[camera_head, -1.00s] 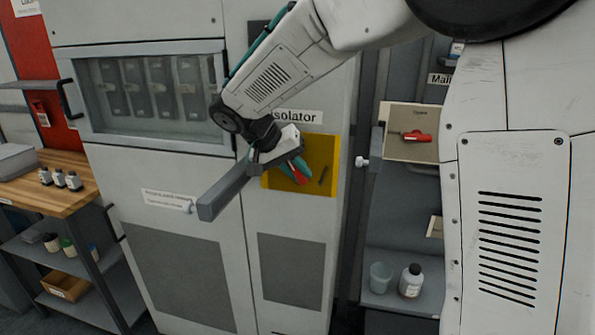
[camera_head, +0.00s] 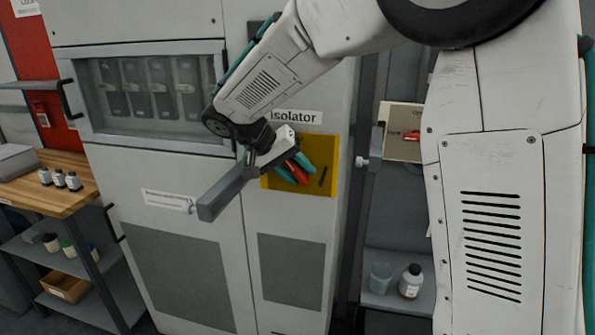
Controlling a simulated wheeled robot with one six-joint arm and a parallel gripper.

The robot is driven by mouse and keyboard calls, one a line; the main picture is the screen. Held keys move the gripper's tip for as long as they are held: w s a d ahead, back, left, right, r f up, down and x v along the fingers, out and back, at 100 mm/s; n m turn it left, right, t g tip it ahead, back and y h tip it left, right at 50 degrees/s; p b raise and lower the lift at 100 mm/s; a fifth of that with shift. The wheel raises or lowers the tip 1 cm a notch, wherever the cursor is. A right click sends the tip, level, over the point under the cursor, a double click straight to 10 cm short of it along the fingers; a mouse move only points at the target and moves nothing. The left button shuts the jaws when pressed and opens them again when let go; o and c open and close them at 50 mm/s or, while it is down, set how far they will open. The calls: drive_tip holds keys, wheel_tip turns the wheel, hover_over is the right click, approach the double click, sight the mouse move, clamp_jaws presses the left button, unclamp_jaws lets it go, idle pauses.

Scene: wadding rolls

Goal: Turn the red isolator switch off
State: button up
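The red isolator switch handle (camera_head: 297,173) is on a yellow plate (camera_head: 328,151) on the grey cabinet, below a label reading "Isolator". My gripper (camera_head: 295,169) is at the plate, with its two teal fingers on either side of the red handle. The handle slants down to the right, in line with the fingers. Its pivot and part of the plate are hidden behind my gripper. Whether the fingers press on the handle or only stand around it cannot be told.
A second red handle (camera_head: 411,135) on a beige board shows at the right, partly behind my arm. A wooden bench (camera_head: 45,190) with small bottles is at the left.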

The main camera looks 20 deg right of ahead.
drive_tip(key=shift+a+r, duration=0.1)
drive_tip(key=v, duration=0.7)
drive_tip(key=shift+a+r, duration=0.2)
